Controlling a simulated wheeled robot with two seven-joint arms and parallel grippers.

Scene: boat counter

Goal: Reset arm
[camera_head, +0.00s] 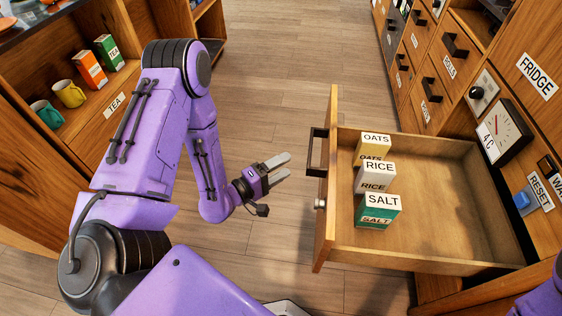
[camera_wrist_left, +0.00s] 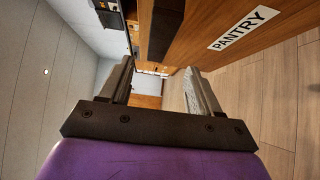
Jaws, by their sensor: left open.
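My left gripper (camera_head: 277,168) is open and empty at the end of the purple left arm. It is in the air just left of the open drawer's black handle (camera_head: 317,152), apart from it. In the left wrist view the two fingers (camera_wrist_left: 160,85) stand apart with nothing between them. The drawer front with a PANTRY label (camera_wrist_left: 238,30) shows close by at the upper right of that view. My right gripper is not in view; only a bit of purple shows at the lower right of the head view.
The pulled-out drawer (camera_head: 440,150) holds an OATS box (camera_head: 372,148), a RICE box (camera_head: 375,177) and a SALT box (camera_head: 378,211). A left shelf holds two mugs (camera_head: 68,94) and two tea boxes (camera_head: 90,69). Wooden floor (camera_head: 270,75) lies clear between the cabinets.

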